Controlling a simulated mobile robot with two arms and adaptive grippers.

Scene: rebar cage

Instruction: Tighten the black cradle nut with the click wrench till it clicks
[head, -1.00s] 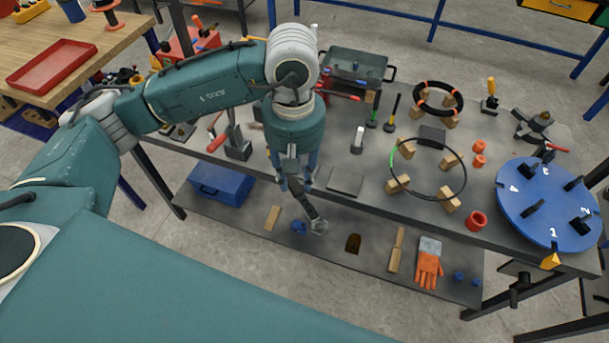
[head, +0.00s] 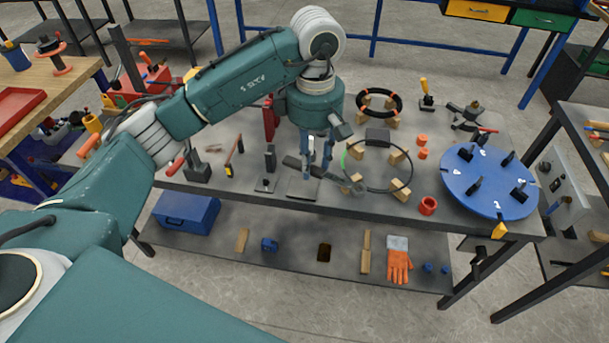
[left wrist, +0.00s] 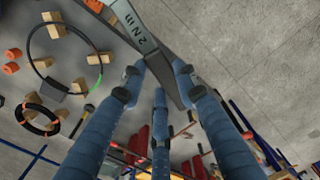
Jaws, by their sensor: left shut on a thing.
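My left gripper (head: 318,165) is shut on the click wrench (head: 354,185), above the front part of the bench. In the left wrist view the fingers (left wrist: 150,85) close around the wrench's grey body (left wrist: 136,35), which is marked in Nm. The wrench's round head points right and overlaps the near left side of the thin black ring in the head view. A blue round plate (head: 462,188) carries several black cradles (head: 475,187) and white numbers. I cannot make out the black cradle nut for certain. My right gripper is out of view.
The thin black ring (head: 409,170) rests on wooden blocks (head: 401,190). A thicker black ring with orange bands (head: 380,101) lies behind it. Orange-red cylinders (head: 428,206) stand between ring and plate. A blue box (head: 186,212) and gloves (head: 399,262) lie on the lower shelf.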

